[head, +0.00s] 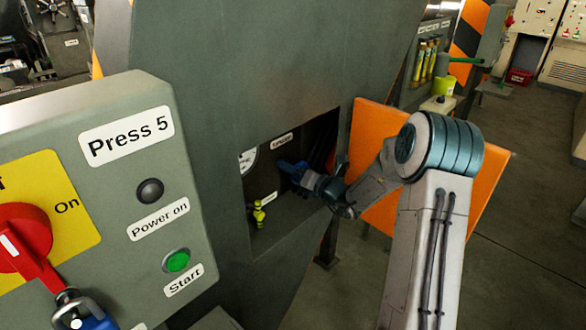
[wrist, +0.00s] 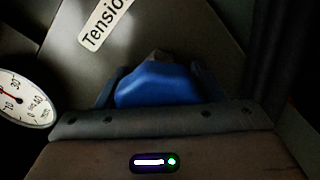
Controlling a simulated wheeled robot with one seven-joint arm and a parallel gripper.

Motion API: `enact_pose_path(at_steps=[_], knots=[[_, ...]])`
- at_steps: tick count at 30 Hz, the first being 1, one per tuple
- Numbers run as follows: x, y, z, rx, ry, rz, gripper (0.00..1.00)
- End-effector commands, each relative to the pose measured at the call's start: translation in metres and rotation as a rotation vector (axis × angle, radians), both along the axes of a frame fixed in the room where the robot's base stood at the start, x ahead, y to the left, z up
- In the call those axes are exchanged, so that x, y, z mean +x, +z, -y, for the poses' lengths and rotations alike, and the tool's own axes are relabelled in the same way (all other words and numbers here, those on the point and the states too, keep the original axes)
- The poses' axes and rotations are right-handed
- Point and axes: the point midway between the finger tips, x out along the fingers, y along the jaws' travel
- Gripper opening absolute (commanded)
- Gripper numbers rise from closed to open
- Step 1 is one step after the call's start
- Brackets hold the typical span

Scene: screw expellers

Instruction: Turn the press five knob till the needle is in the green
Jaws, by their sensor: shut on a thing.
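The blue tension knob (wrist: 155,85) sits under a label beginning "Tensio" (wrist: 103,20) in the wrist view. My gripper (head: 303,177) reaches into the recess of press five and is shut on the knob, one finger on each side. In the head view the knob (head: 288,168) shows partly in front of the fingers. A round white gauge (wrist: 22,98) is at the left edge of the wrist view, cut off. Its red needle points to the upper left, near the 10. No green band shows on the visible part. The gauge also shows in the head view (head: 248,160), partly hidden by the recess edge.
An open orange door (head: 372,127) is right of the recess, behind my arm. The Press 5 control box (head: 125,215) with a red switch (head: 25,240) is at the left front.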

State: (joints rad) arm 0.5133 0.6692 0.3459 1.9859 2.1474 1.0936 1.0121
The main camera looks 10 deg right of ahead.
Motion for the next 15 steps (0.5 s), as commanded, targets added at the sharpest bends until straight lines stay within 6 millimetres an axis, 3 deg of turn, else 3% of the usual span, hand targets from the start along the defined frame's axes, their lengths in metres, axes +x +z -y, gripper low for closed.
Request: enact_pose_path(at_steps=[5, 6, 8, 15], knots=[[0.0007, 0.0008, 0.0020, -0.001, -0.004, 0.003, 0.39], [0.0006, 0.0008, 0.0019, -0.001, -0.004, 0.003, 0.70], [0.0006, 0.0007, 0.0016, -0.001, -0.004, 0.003, 0.84], [0.0001, 0.0003, -0.0007, -0.001, 0.001, 0.002, 0.84]])
